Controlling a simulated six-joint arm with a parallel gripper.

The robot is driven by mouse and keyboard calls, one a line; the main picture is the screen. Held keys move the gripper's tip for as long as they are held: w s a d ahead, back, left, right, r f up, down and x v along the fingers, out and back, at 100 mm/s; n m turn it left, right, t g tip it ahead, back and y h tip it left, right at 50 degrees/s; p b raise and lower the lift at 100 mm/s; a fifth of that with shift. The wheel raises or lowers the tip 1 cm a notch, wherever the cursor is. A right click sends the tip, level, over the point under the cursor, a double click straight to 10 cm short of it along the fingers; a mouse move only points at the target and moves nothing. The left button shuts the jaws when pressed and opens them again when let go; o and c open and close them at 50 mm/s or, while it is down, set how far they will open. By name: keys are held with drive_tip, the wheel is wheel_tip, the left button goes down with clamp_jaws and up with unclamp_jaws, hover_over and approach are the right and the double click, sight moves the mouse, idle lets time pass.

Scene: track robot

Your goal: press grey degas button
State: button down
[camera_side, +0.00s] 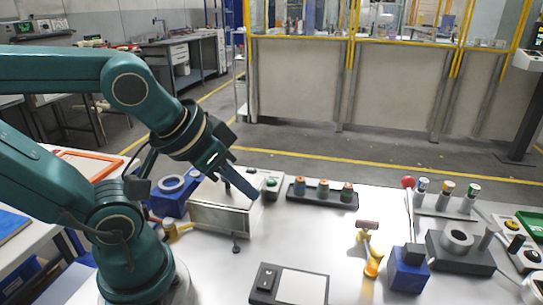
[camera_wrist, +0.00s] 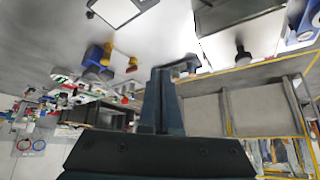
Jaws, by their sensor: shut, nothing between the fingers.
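My gripper (camera_side: 254,197) is shut and empty. Its long blue-grey fingers slant down to the right, in front of the upper right part of a metallic box (camera_side: 222,218) in the side view. In the wrist view the shut fingers (camera_wrist: 163,72) point up from the bottom centre. A small grey unit (camera_side: 268,183) with small buttons sits just behind and right of the fingertips. I cannot read any label, so I cannot tell whether the grey degas button is on it. I cannot tell whether the fingertips touch anything.
A black tray (camera_side: 322,197) with several capped items is right of the box. A flat device with a white plate (camera_side: 301,288) is at the front. A yellow-handled tool (camera_side: 371,262), blue block (camera_side: 408,273) and grey fixture (camera_side: 461,254) stand right. The table's middle is largely clear.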

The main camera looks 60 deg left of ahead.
drive_tip(key=w+a+r+t+y, duration=0.4)
drive_tip(key=w+a+r+t, duration=0.1)
drive_tip(key=w+a+r, duration=0.35)
drive_tip(key=m+g+h, duration=0.2)
drive_tip(key=m+g, duration=0.1)
drive_tip(key=m, duration=0.3)
hover_over(251, 170)
drive_tip(key=s, duration=0.1)
wheel_tip(251, 170, down, 12)
drive_tip(key=r, duration=0.1)
drive_tip(key=shift+a+f, duration=0.15)
drive_tip(key=shift+f, duration=0.1)
drive_tip(key=shift+f, duration=4.35)
drive_tip(key=shift+f, duration=0.1)
